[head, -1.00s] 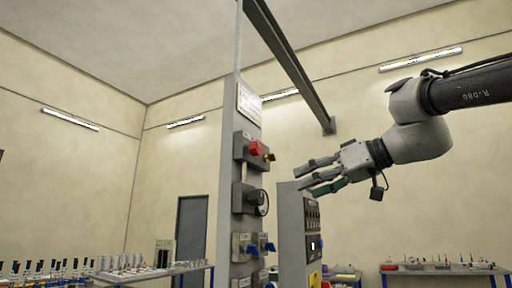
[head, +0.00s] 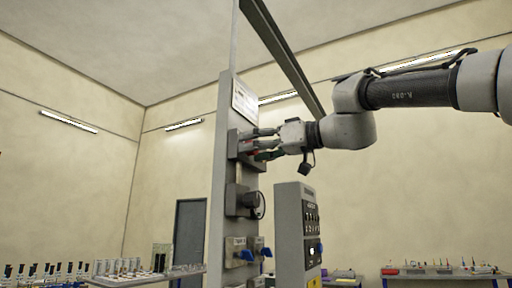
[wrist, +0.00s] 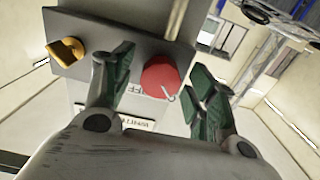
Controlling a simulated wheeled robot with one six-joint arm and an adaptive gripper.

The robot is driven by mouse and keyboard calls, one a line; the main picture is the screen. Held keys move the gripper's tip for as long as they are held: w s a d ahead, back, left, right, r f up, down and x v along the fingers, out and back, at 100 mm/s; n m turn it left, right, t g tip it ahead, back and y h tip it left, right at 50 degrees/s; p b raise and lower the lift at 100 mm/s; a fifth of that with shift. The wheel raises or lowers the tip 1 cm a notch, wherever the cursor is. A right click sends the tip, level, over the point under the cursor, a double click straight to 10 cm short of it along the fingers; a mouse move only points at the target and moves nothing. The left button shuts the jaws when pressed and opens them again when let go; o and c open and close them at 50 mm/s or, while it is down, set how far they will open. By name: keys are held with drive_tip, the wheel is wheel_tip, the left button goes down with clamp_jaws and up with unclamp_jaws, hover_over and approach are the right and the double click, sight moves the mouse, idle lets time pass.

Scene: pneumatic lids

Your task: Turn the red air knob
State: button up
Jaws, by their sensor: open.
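The red air knob (wrist: 160,76) sits on a grey box (wrist: 112,28) fixed to a grey post. In the wrist view it lies between the two green-padded fingers of my open gripper (wrist: 160,85), with a gap to each side. In the head view my gripper (head: 264,145) reaches the box from the right, and its fingers hide most of the red knob (head: 250,144). I cannot tell whether a finger touches it.
A yellow knob (wrist: 66,50) sits beside the red one on the same box. Below on the post are a black round handle (head: 252,205) and blue valve handles (head: 262,250). A grey control cabinet (head: 290,235) stands to the right, under my arm.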

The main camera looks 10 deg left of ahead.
drive_tip(key=shift+c, duration=0.2)
drive_tip(key=c, duration=1)
drive_tip(key=shift+f+m, duration=0.1)
drive_tip(key=shift+m, duration=8.9)
